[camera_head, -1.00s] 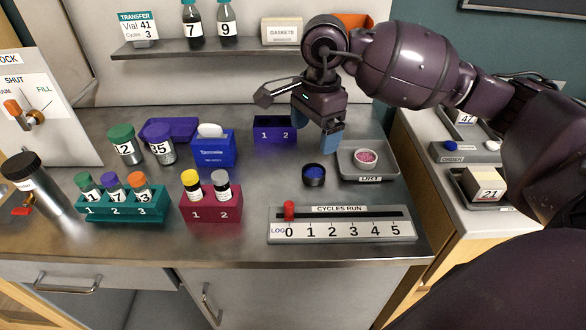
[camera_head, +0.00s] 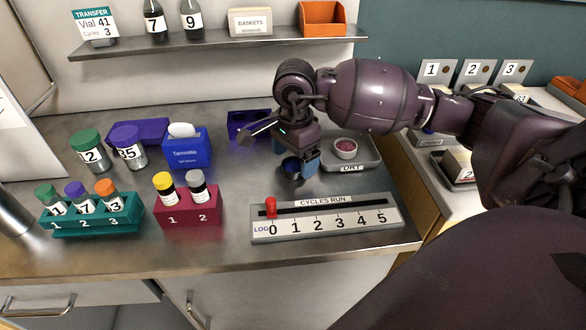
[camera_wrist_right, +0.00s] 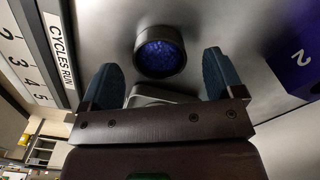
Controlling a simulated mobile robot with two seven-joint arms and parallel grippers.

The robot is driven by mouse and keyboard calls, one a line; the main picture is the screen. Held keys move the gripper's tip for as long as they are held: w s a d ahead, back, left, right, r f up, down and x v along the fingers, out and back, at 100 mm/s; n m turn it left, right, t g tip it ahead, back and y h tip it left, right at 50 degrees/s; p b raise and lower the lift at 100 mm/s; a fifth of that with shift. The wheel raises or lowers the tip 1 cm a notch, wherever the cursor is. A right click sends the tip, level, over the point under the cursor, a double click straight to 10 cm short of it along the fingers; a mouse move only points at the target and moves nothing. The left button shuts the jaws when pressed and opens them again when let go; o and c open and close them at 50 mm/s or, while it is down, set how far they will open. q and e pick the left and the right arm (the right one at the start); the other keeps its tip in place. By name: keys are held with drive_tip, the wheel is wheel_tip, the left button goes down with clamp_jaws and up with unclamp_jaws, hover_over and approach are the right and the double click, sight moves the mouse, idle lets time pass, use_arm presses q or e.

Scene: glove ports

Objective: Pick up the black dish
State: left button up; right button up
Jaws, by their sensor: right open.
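The black dish (camera_head: 291,168) is a small round dish with blue contents, sitting on the metal bench left of the DRY tray. In the right wrist view the dish (camera_wrist_right: 160,52) lies ahead of and between the two blue-padded fingers, apart from both. My right gripper (camera_head: 298,165) is open and empty, close above the dish, and partly hides it in the head view. In the wrist view the right gripper's fingertips (camera_wrist_right: 160,75) stand on either side of the dish. My left gripper is not in view.
The DRY tray (camera_head: 366,164) with a white dish of pink contents (camera_head: 345,148) is close on the right. The CYCLES RUN slider board (camera_head: 325,218) lies in front. A purple two-slot block (camera_head: 238,124) is behind. A blue box (camera_head: 187,148) and maroon rack (camera_head: 188,212) stand left.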

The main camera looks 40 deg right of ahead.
drive_tip(key=shift+f, duration=0.9)
drive_tip(key=c, duration=1)
